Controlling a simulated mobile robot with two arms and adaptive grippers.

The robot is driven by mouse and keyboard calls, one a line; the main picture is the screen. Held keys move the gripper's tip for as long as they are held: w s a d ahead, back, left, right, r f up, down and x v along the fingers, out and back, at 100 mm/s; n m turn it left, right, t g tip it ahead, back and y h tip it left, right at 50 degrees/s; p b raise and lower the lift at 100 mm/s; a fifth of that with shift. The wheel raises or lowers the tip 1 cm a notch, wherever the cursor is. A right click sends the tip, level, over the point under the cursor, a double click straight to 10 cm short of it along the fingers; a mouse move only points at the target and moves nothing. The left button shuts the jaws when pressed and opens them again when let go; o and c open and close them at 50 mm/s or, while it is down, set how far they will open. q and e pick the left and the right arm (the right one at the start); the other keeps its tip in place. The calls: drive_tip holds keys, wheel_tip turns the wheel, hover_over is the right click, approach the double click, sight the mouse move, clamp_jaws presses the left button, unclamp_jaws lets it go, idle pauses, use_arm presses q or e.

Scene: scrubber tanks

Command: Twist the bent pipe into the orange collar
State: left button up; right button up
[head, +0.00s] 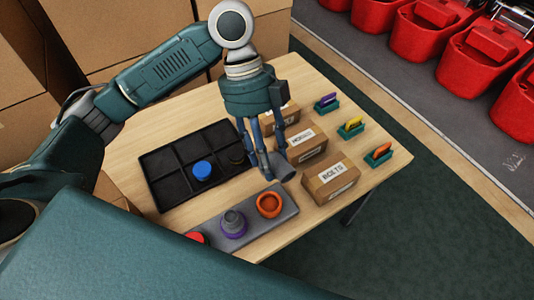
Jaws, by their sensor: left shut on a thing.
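My left gripper (267,155) is shut on a grey bent pipe (284,172). It holds the pipe above the table, just behind the orange collar. The orange collar (269,205) sits at the right end of a grey block (256,229), and its opening looks empty. The pipe and the collar appear apart. My fingers hide part of the pipe. My right gripper is not in view.
The block also carries a purple collar (233,230) with a grey fitting in it and a red part (197,237). A black compartment tray (163,189) holds a blue cap (202,169). Cardboard boxes, one labelled bolts (331,179), stand close right of my gripper.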

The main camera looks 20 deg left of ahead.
use_arm(q)
drive_tip(key=shift+f+p, duration=0.85)
drive_tip(key=shift+p, duration=1.15)
idle(3.6)
idle(0.3)
drive_tip(key=shift+r+m+p, duration=0.1)
drive_tip(key=shift+m+p, duration=0.2)
drive_tip(key=shift+p, duration=0.05)
drive_tip(key=shift+m, duration=0.4)
drive_tip(key=shift+p, duration=0.3)
drive_tip(key=shift+m+g+y+p, duration=0.3)
drive_tip(key=shift+m, duration=0.1)
drive_tip(key=shift+w+m, duration=0.1)
drive_tip(key=shift+m, duration=0.3)
drive_tip(key=shift+a, duration=0.1)
